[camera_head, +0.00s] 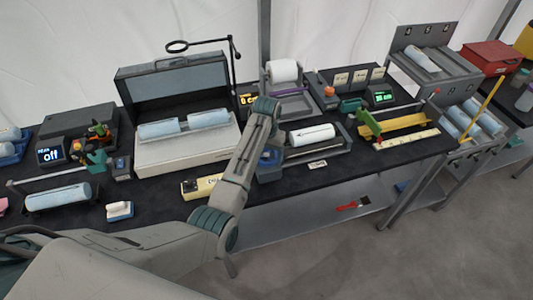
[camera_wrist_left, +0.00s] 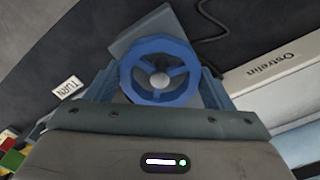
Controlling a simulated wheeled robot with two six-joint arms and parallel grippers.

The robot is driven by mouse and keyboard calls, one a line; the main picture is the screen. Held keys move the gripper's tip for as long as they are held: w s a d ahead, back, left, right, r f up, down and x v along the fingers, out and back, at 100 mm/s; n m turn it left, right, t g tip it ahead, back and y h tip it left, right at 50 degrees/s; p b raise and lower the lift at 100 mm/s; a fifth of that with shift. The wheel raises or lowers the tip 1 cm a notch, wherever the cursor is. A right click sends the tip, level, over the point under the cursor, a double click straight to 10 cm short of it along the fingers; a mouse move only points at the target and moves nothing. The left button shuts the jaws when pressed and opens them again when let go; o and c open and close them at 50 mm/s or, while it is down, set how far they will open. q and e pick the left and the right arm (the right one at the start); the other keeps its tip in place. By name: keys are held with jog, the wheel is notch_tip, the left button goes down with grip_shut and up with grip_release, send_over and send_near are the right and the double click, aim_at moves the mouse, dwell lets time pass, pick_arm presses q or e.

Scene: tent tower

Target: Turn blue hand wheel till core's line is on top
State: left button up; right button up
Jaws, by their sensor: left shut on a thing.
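The blue hand wheel (camera_wrist_left: 160,72) shows face-on in the left wrist view, with spokes and a pale hub. In the head view, the wheel (camera_head: 268,158) is partly hidden by my left forearm. My left gripper (camera_wrist_left: 158,76) has one finger on each side of the wheel and is shut on it. The white core (camera_head: 312,134) lies level in a grey stand to the right of the wheel. I cannot make out its line in the head view; the wrist view does not show the core. My right gripper is not in view.
A "TURN" label (camera_wrist_left: 68,87) lies near the wheel. A white case (camera_head: 185,153) with an open lid and pale blue cores stands to the left. A green and yellow device (camera_head: 400,125) stands to the right. The dark table is crowded around the stand.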

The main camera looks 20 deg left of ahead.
pick_arm(q)
jog(key=shift+m, duration=1.2)
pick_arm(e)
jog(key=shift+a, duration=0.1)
pick_arm(q)
jog(key=shift+m, duration=0.4)
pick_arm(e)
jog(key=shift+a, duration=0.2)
pick_arm(q)
jog(key=o, duration=1)
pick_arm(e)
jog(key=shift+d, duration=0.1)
